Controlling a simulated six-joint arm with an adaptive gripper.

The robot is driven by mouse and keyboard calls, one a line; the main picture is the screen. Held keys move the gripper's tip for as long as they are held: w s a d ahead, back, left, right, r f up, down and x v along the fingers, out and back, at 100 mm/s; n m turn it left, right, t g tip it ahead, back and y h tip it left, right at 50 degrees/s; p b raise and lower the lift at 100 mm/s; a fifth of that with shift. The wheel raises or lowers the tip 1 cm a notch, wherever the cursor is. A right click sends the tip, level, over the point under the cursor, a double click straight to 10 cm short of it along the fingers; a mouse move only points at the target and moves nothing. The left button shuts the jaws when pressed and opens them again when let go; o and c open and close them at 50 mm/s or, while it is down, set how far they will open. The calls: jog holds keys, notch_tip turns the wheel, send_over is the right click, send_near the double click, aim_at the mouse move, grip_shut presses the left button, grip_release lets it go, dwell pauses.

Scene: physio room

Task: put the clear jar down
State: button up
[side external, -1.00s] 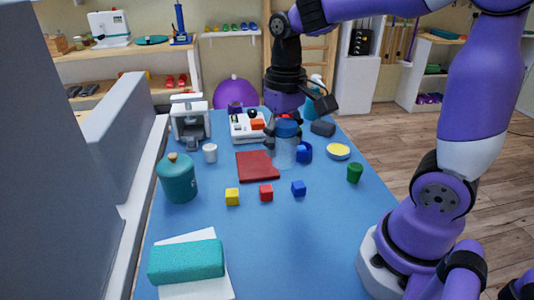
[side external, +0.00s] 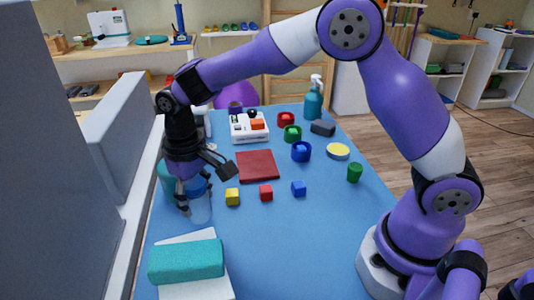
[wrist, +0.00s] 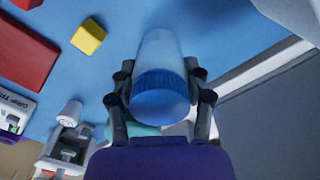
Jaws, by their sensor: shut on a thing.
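The clear jar (side external: 201,212) has a blue lid and hangs or stands roughly upright at the left side of the blue table (side external: 300,245). My gripper (side external: 193,192) is shut on it around the lid end. In the wrist view the jar (wrist: 160,50) lies between both fingers of my gripper (wrist: 160,95), its blue lid nearest the camera. I cannot tell whether the jar's base touches the table. A teal canister (side external: 164,172) is close behind my gripper and partly hidden by it.
A yellow cube (side external: 232,197), red cube (side external: 266,193) and blue cube (side external: 298,188) stand to the right. A teal block (side external: 186,262) on a white sheet (side external: 222,288) lies in front. A dark red flat pad (side external: 257,166) lies behind the cubes. The front right tabletop is clear.

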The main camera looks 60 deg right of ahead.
jog(key=shift+f, duration=1.1)
jog(key=shift+f, duration=0.1)
jog(key=o, duration=1.2)
notch_tip(320, 180, up, 11)
jog(key=shift+r, duration=0.2)
jog(key=s+d+r+t, duration=0.3)
jog(key=s+d+r, duration=0.3)
jog(key=s+d, duration=0.25)
jog(key=s+d+f+t, duration=0.1)
jog(key=s, duration=0.1)
jog(key=s+d+f, duration=0.1)
jog(key=s, duration=0.1)
jog(key=s+d+f+m+t, duration=0.1)
jog(key=s, duration=0.2)
jog(key=shift+s+d+t, duration=0.1)
jog(key=shift+t, duration=0.2)
